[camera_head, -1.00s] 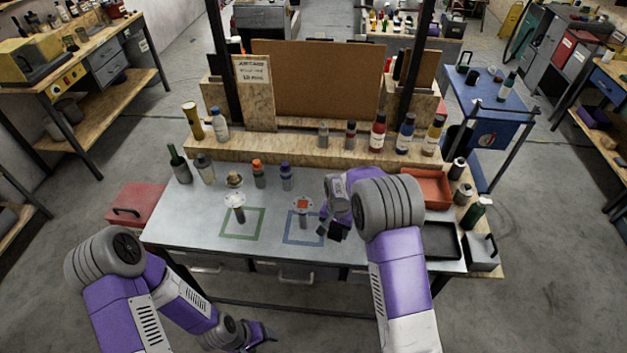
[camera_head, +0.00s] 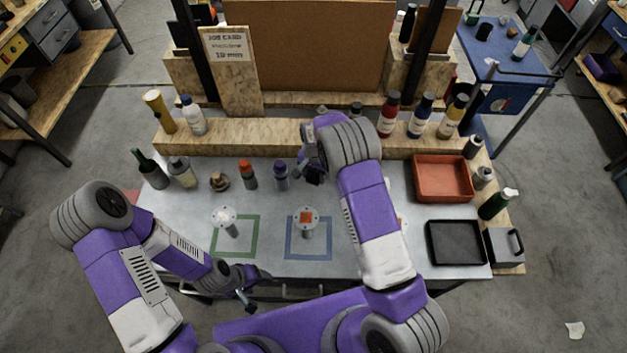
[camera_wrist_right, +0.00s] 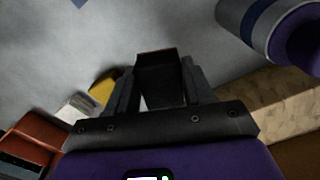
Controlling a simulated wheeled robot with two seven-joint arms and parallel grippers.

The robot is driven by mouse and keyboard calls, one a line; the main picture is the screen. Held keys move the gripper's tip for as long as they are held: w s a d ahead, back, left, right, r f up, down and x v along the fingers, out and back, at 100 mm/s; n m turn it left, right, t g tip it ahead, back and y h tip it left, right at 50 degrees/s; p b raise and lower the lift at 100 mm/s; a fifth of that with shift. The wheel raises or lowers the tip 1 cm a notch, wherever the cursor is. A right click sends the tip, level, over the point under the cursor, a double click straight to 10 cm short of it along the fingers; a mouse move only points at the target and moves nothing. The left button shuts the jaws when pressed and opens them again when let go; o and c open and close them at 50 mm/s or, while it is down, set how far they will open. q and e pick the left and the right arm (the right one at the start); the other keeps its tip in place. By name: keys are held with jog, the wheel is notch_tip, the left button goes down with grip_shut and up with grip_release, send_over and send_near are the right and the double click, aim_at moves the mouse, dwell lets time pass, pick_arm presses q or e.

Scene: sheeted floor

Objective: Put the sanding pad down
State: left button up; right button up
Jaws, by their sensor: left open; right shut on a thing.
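My right gripper (camera_head: 314,174) is over the back of the grey worktop, just right of the purple-capped bottle (camera_head: 281,176). In the right wrist view its fingers (camera_wrist_right: 162,85) are shut on a dark block with a reddish edge, apparently the sanding pad (camera_wrist_right: 160,72). I cannot tell whether the pad touches the worktop. In the head view the pad is mostly hidden by the gripper. My left gripper (camera_head: 247,291) is open and empty near the table's front edge.
A white-topped post (camera_head: 225,215) stands at the green outline (camera_head: 256,236). Another, with an orange-red square (camera_head: 306,216), stands in the blue outline (camera_head: 329,243). A red tray (camera_head: 443,178) and a black tray (camera_head: 456,243) are at right. Bottles line the wooden ledge (camera_head: 240,142).

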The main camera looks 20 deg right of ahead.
aim_at(314, 188)
notch_tip(314, 188, down, 6)
jog(key=shift+r, duration=0.1)
jog(key=shift+w, duration=0.15)
jog(key=shift+f, duration=0.2)
jog(key=o, duration=0.9)
jog(key=shift+o, duration=0.2)
jog(key=shift+r, duration=0.15)
notch_tip(314, 188, up, 12)
jog(key=shift+r, duration=0.1)
